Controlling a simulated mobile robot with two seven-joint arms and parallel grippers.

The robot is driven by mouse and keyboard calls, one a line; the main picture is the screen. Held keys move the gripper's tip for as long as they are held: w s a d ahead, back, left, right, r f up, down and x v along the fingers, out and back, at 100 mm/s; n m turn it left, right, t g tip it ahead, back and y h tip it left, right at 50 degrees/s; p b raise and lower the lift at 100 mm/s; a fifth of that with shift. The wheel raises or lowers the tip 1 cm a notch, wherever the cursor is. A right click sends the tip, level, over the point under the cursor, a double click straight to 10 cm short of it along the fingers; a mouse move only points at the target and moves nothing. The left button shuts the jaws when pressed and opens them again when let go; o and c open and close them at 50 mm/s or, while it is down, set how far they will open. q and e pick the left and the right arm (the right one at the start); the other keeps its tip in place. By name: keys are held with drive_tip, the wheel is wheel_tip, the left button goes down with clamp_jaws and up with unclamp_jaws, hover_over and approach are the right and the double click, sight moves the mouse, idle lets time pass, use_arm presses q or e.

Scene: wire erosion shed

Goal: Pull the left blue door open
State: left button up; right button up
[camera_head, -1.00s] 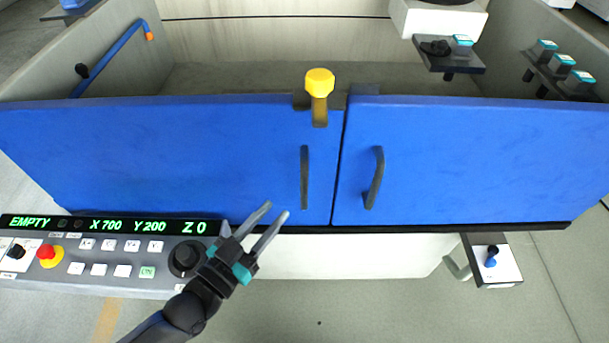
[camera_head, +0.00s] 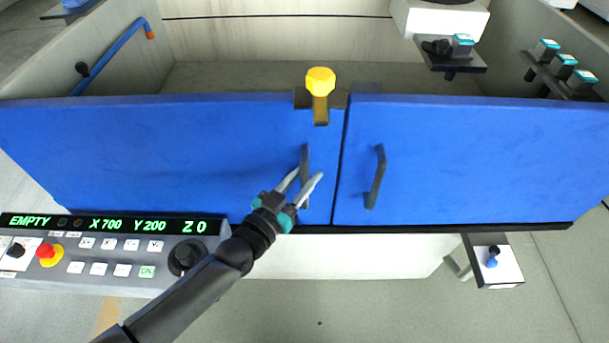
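The left blue door (camera_head: 180,150) is shut, its right edge along a narrow gap beside the right blue door (camera_head: 480,160). Its dark upright handle (camera_head: 305,158) is near that right edge; the gripper hides part of its lower half. My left gripper (camera_head: 307,178) is open, with its two fingertips at the handle's lower half, one on either side in the picture. I cannot tell whether they touch it. A yellow-headed latch (camera_head: 320,82) sits on the top edge near the gap. My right gripper is not in view.
A control panel (camera_head: 110,250) with a display, buttons and a red stop knob is below the door at the left. The right door has its own dark handle (camera_head: 376,178). Floor is clear at the bottom.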

use_arm(q)
clamp_jaws()
idle(1.4)
